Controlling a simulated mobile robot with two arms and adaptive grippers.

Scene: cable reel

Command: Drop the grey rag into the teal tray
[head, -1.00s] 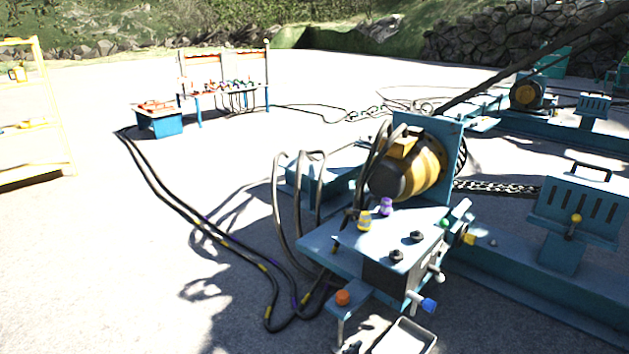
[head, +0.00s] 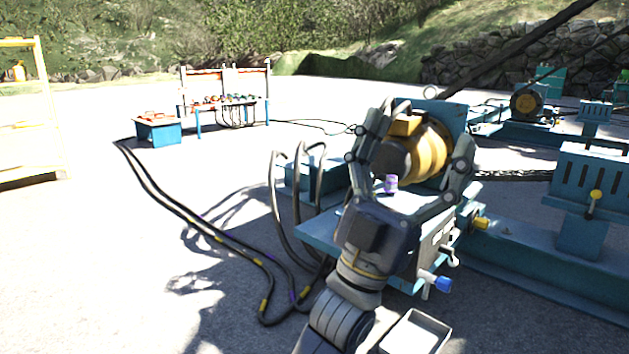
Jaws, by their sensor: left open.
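My left gripper (head: 418,137) rises from the bottom of the head view. Its two fingers are spread open and nothing shows held between them. It is in front of the teal machine table (head: 318,232) and the yellow-and-black motor (head: 432,150) from this view, and hides much of the tabletop. A small purple item (head: 390,184) shows between the fingers, on or behind them; I cannot tell how near. I cannot make out the grey rag or a teal tray. My right gripper is out of view.
A pale open tray (head: 415,333) shows at the bottom edge, partly cut off. A blue-ended handle (head: 440,284) sticks out from the table front. Black cables (head: 215,230) lie on the ground at left. A yellow rack (head: 50,110) stands far left.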

